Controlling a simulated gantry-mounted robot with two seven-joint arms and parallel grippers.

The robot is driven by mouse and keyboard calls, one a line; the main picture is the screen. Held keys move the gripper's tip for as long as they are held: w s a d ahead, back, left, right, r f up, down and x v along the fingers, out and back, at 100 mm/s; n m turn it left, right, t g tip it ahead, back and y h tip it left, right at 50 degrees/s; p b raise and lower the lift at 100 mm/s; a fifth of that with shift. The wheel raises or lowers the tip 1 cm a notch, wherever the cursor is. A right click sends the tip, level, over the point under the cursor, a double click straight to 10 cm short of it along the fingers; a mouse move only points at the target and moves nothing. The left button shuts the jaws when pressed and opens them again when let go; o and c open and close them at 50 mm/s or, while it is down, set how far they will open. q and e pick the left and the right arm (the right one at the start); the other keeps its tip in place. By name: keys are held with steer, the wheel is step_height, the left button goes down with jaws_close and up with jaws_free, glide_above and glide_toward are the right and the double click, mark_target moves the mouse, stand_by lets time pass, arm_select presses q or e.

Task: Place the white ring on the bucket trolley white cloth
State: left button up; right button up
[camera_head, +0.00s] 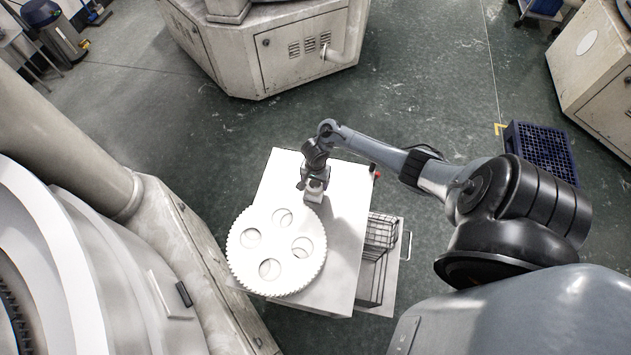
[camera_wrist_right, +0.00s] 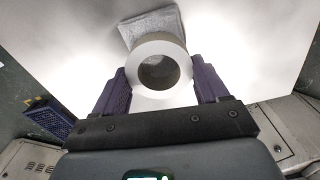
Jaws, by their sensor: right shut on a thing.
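The white ring (camera_wrist_right: 160,45) is between the two purple fingers of my right gripper (camera_head: 314,190), which is shut on it. In the right wrist view its round opening faces the camera. A pale grey-white cloth (camera_wrist_right: 147,22) lies on the white surface beyond the ring, and the ring covers part of its lower edge. I cannot tell the gap between ring and cloth. In the head view the gripper is over the white top of the trolley (camera_head: 345,222), and the ring and cloth cannot be made out clearly. My left gripper is out of view.
A large white toothed disc (camera_head: 277,225) with several round holes lies on the trolley top, just left of and nearer than the gripper. A wire basket (camera_head: 381,231) stands on the trolley's right side. A dark blue crate (camera_head: 541,150) is on the floor to the right.

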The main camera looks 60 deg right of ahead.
steer(key=o, duration=1.2)
step_height(320, 180, up, 11)
steer(key=p, duration=0.5)
steer(key=s+a+r+n+t+h, duration=0.1)
steer(key=a+r+n+t, duration=0.25)
steer(key=a+n, duration=1.1)
steer(key=s+a+r+n, duration=0.1)
steer(key=s+a+r, duration=0.2)
steer(key=r, duration=0.1)
steer(key=s+a+r+n, duration=0.2)
steer(key=s+a+r, duration=0.1)
steer(key=r, duration=0.1)
steer(key=s+a+r+n+y, duration=0.1)
steer(key=s+a+r, duration=0.2)
steer(key=s+r, duration=0.1)
steer(key=shift+a+r, duration=0.35)
steer(key=shift+r, duration=0.05)
